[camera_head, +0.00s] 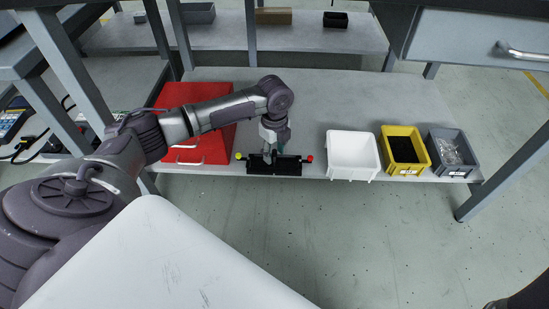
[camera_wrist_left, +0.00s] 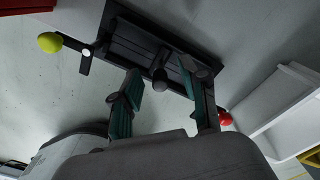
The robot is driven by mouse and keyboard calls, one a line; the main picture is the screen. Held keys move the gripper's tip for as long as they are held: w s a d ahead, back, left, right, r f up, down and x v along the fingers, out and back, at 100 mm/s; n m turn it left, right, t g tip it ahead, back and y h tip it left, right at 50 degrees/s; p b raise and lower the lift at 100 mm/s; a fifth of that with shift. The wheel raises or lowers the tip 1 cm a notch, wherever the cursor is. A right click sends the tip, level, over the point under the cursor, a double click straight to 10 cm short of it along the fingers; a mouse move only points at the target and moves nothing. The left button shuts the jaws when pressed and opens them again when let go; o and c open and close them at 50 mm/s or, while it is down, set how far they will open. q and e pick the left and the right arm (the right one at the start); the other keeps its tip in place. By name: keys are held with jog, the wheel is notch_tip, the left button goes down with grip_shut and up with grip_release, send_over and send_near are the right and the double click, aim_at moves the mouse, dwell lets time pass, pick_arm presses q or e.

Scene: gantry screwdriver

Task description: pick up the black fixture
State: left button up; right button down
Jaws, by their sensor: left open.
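The black fixture (camera_head: 262,168) lies on the front edge of the lower shelf, with a yellow ball at its left end and a red ball at its right end. In the left wrist view the fixture (camera_wrist_left: 140,42) is a dark ribbed plate with a round black knob (camera_wrist_left: 160,82). My left gripper (camera_head: 273,154) is right over the fixture, pointing down. In the left wrist view its teal-padded fingers (camera_wrist_left: 162,76) are open, one on each side of the knob. I cannot tell whether they touch the fixture. The right gripper is not in view.
A red toolbox (camera_head: 190,95) stands behind and left of the fixture, under my left arm. To the right stand a white bin (camera_head: 352,153), a yellow bin (camera_head: 405,168) and a grey bin (camera_head: 455,170). The shelf (camera_head: 330,98) is clear behind them. Table legs rise at both sides.

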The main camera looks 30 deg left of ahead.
pick_arm(q)
jog(key=shift+f, duration=0.25)
grip_shut()
dwell(0.3)
